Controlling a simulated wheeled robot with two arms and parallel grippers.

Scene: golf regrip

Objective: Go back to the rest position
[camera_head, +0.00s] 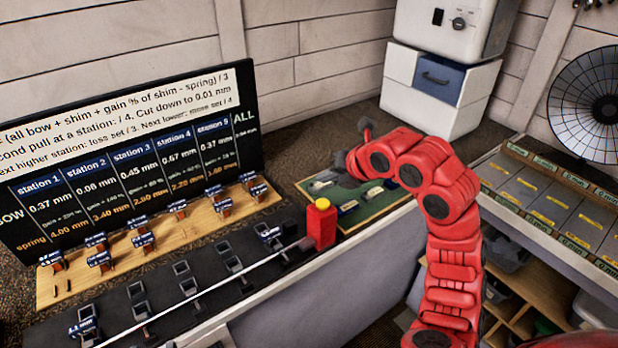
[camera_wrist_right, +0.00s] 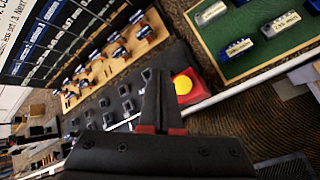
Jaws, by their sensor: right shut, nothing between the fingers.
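My right arm, red with dark joints, reaches up from the lower right in the head view. Its gripper (camera_head: 343,160) is small and partly hidden by the wrist there, above the green tray. In the right wrist view the gripper (camera_wrist_right: 163,85) has its two dark fingers together, with nothing between them. A red block with a yellow round top (camera_head: 321,222) stands at the end of the bench; in the right wrist view the block (camera_wrist_right: 196,90) appears just right of the fingers. My left gripper is in neither view.
A green tray (camera_head: 372,212) with small labelled pieces lies beyond the block. A thin pale shaft (camera_head: 225,281) runs along the dark station strip. A wooden rack (camera_head: 155,246) holds several blue-labelled clips before a black board (camera_head: 130,150). Sorting bins (camera_head: 545,196) stand at right.

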